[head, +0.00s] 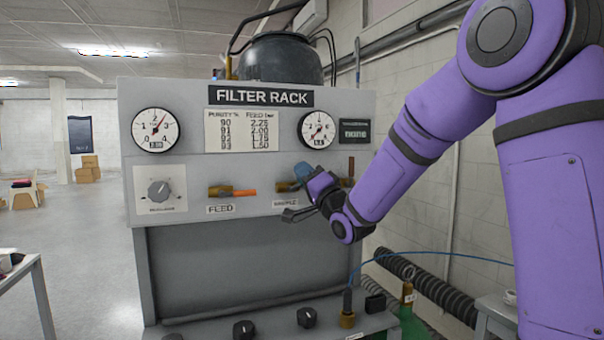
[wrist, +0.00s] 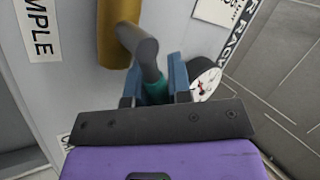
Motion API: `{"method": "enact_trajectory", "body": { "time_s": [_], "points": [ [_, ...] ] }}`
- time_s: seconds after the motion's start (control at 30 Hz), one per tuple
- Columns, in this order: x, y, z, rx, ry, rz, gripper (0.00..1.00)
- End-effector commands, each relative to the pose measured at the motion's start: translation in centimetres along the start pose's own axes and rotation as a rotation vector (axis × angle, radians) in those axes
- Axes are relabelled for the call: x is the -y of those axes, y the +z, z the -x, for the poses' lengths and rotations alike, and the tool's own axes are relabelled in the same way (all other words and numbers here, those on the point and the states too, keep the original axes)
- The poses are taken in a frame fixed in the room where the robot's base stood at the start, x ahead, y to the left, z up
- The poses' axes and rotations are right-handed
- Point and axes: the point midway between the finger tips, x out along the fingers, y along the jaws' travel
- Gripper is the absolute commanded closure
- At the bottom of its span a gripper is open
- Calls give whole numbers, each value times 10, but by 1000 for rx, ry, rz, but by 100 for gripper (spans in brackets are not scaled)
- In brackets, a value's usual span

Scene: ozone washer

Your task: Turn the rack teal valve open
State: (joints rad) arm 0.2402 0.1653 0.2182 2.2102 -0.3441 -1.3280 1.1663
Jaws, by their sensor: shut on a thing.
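The teal valve handle (wrist: 157,92) sits between my gripper's blue fingers in the wrist view. A grey stem (wrist: 143,50) joins it to a brass valve body (wrist: 118,32). In the head view that brass body (head: 287,187) shows just left of my gripper (head: 303,175), above a partly covered label reading SAMPLE. My gripper, also in the wrist view (wrist: 156,82), is shut on the teal handle. The handle itself is hidden behind my fingers in the head view.
The FEED valve (head: 232,191) with an orange handle is to the left on the same grey panel (head: 185,100). Another brass fitting (head: 350,180) is close on the right. Two gauges (head: 155,130) (head: 317,130) are above. Black knobs (head: 306,317) line the lower ledge.

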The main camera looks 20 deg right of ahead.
Motion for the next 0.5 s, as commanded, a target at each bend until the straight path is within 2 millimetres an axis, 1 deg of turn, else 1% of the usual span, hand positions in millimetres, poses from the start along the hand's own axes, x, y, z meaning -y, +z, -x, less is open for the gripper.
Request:
{"method": "enact_trajectory", "body": {
  "time_s": [0.5],
  "points": [
    [-3, 0, 2, -19, 4, -31, 100]
  ]
}}
